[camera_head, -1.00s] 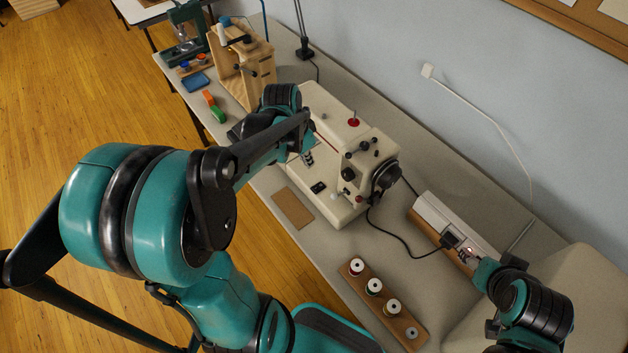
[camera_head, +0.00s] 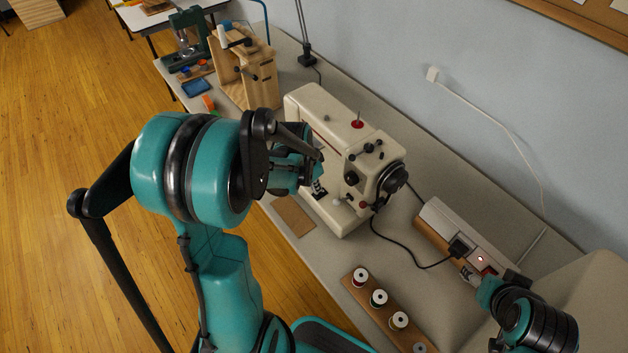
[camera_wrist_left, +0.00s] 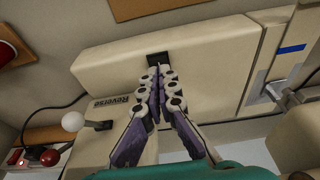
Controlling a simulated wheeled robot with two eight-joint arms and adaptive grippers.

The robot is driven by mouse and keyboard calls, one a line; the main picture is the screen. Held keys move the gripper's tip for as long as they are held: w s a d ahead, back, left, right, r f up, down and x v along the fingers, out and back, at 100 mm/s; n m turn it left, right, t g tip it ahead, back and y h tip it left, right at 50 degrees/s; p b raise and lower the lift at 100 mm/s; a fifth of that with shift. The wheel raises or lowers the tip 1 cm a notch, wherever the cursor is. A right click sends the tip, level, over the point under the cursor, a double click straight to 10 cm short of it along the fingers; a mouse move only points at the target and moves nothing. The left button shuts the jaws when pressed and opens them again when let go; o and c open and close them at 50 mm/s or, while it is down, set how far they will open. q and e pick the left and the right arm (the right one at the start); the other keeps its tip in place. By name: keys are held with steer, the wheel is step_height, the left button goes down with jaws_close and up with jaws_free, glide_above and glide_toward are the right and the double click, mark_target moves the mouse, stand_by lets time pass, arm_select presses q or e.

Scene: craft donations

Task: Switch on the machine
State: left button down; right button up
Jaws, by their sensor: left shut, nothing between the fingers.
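The cream sewing machine (camera_head: 330,125) stands on the long table. My left gripper (camera_head: 319,190) is down at the front of its base. In the left wrist view, the left gripper's (camera_wrist_left: 158,78) fingers are shut together and empty. Their tips are right at a small black switch (camera_wrist_left: 157,57) set in the cream surface. I cannot tell if they touch it, and its lower part is hidden behind them. My right gripper (camera_head: 468,272) is at the power strip (camera_head: 435,213), which shows a red light; its finger opening is too small to tell.
A black cord (camera_head: 405,259) runs from the machine to a plug in the strip. A wooden rack of thread spools (camera_head: 359,278) lies in front. A brown pad (camera_head: 295,214) lies beside the base. In the wrist view, a white-knobbed lever (camera_wrist_left: 74,122) sits near the "Reverse" label.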

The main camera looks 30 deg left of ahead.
arm_select(q)
steer(key=shift+s+a+f, duration=0.1)
steer(key=shift+f, duration=0.7)
steer(key=shift+s+f+b, duration=0.2)
steer(key=shift+f+b, duration=0.4)
steer(key=shift+b, duration=0.15)
steer(key=shift+r, duration=0.15)
steer(key=shift+w, duration=0.15)
steer(key=shift+w+d+r+p, duration=0.25)
steer(key=shift+w+r+p, duration=0.15)
steer(key=shift+w, duration=0.15)
steer(key=shift+r, duration=0.1)
